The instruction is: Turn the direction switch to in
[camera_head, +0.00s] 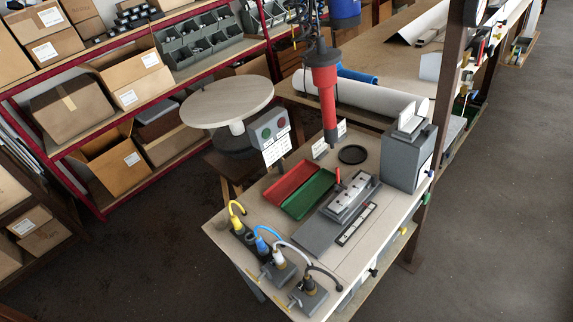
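I cannot make out a part that is clearly the direction switch, nor any in or out marking. A grey control box (268,129) with a red and a green round button stands at the back of the workbench, left of centre. A white printed sheet (276,150) is in front of it. A small red upright piece (338,176) shows by the grey fixture (351,197) on the bench; its function is too small to tell. My gripper is not visible in this view.
A red and black tool (325,85) hangs over the bench (225,228). Red (292,181) and green (309,194) trays lie below it. A tall grey box (408,155) stands right. Several cabled fittings (280,266) line the front left. Open floor (480,210) is at right.

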